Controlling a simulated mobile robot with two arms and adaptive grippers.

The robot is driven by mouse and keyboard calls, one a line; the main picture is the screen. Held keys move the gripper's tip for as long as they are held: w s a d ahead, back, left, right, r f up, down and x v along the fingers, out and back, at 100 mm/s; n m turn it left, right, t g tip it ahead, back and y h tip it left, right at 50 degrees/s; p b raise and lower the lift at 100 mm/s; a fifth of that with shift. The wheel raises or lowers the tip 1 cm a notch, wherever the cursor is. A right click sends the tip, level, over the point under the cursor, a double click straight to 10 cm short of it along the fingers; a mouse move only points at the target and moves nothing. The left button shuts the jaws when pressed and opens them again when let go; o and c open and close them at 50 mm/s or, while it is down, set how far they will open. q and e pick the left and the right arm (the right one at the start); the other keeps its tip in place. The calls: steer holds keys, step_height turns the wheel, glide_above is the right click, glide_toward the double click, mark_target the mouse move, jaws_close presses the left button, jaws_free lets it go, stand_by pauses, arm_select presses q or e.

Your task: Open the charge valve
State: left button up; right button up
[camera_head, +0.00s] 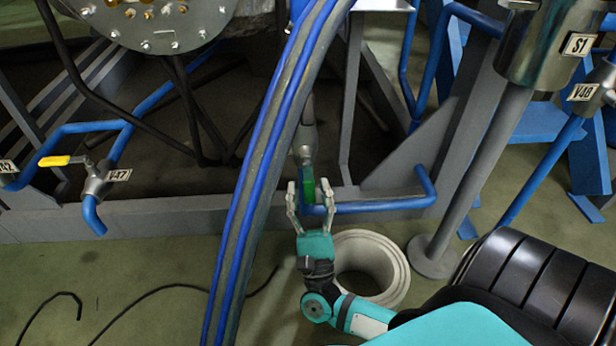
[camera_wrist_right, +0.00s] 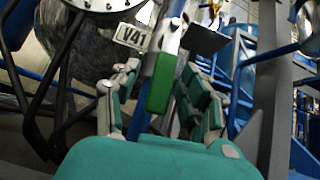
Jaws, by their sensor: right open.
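A valve with a green handle (camera_head: 308,184) sits on a pipe low in the middle of the head view. In the right wrist view its green handle (camera_wrist_right: 160,82) hangs down from the valve, next to a tag reading V41 (camera_wrist_right: 131,35). The frames do not name any valve as the charge valve. My right gripper (camera_head: 307,186) is open, with its fingers on either side of the green handle in the head view. In the right wrist view the handle shows between the spread fingers (camera_wrist_right: 162,85); contact cannot be told. My left gripper is not in view.
Blue and grey hoses (camera_head: 262,150) run down left of my right gripper. A pale round ring (camera_head: 397,275) stands on the floor below it. A blue pipe (camera_head: 385,205) runs right of the handle. A yellow-handled valve (camera_head: 62,160), tagged V47, is at the left.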

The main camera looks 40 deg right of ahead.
mark_target(309, 164)
step_height(309, 164, up, 10)
steer(key=shift+f, duration=0.1)
stand_by(0.4)
steer(key=shift+s+a, duration=0.1)
stand_by(0.4)
